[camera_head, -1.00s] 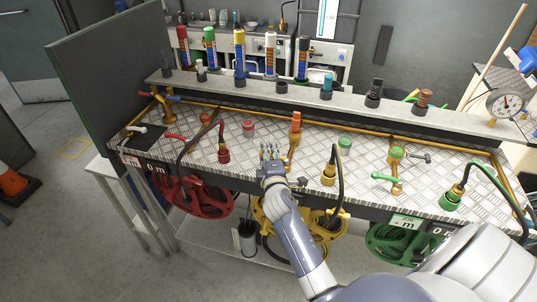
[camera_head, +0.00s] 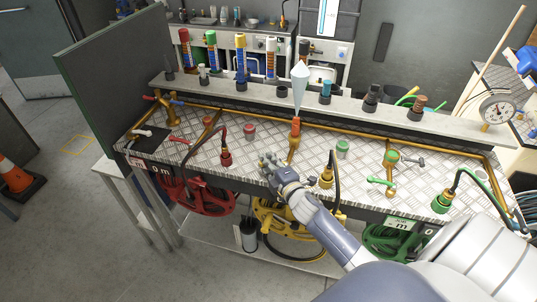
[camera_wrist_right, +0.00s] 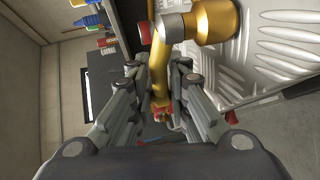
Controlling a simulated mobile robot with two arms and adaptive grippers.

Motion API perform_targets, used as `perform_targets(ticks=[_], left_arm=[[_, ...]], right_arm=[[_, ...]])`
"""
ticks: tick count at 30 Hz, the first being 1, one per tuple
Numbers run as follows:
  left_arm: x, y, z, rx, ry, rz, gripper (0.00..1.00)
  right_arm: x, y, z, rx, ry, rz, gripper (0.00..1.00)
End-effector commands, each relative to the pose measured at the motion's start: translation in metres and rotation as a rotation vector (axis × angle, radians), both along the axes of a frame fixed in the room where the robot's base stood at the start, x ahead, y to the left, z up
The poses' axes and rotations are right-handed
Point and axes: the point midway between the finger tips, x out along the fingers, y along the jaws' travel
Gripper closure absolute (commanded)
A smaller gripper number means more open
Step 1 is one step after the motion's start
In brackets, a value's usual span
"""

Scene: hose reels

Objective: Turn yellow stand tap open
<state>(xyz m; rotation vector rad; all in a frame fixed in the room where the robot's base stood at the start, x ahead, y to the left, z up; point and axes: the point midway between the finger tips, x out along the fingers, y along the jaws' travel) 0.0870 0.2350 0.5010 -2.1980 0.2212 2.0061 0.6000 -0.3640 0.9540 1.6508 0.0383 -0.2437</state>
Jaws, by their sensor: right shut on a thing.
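The yellow stand tap (camera_head: 293,150) is a brass upright with an orange-red top, near the middle of the tread-plate bench (camera_head: 325,160). A pale, pointed plume (camera_head: 299,88) stands above its top, like water spraying up. My right gripper (camera_head: 268,163) is just left of and in front of the tap's foot, shut on its handle, which the fingers mostly hide. In the right wrist view the fingers (camera_wrist_right: 158,100) flank the brass tap body (camera_wrist_right: 160,65), with a bit of red beyond them. My left gripper is not in view.
A yellow hose coupling (camera_head: 326,178) stands close to the right of my gripper. The red coupling (camera_head: 225,157) is to the left, the green stand tap (camera_head: 390,160) to the right. Yellow (camera_head: 285,225), red and green hose reels hang below the bench's front edge.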

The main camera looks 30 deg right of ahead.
Motion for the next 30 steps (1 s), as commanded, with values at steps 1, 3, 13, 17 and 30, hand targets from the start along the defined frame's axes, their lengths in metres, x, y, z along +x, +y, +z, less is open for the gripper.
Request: perform_targets(ticks=[1, 3, 13, 17, 30], left_arm=[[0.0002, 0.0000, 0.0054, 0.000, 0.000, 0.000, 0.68], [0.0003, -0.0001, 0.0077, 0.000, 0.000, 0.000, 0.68], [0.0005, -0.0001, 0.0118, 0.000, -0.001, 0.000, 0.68], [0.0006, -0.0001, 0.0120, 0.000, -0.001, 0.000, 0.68], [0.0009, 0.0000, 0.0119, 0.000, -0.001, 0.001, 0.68]], right_arm=[[-0.0022, -0.0008, 0.0015, -0.007, 0.005, 0.030, 1.00], [-0.0039, 0.0003, 0.0006, -0.005, 0.005, 0.069, 1.00], [-0.0092, 0.0039, -0.0009, -0.002, 0.001, 0.177, 1.00], [-0.0097, 0.0047, -0.0012, 0.000, 0.001, 0.187, 1.00], [-0.0096, 0.0048, -0.0012, 0.000, 0.001, 0.187, 0.69]])
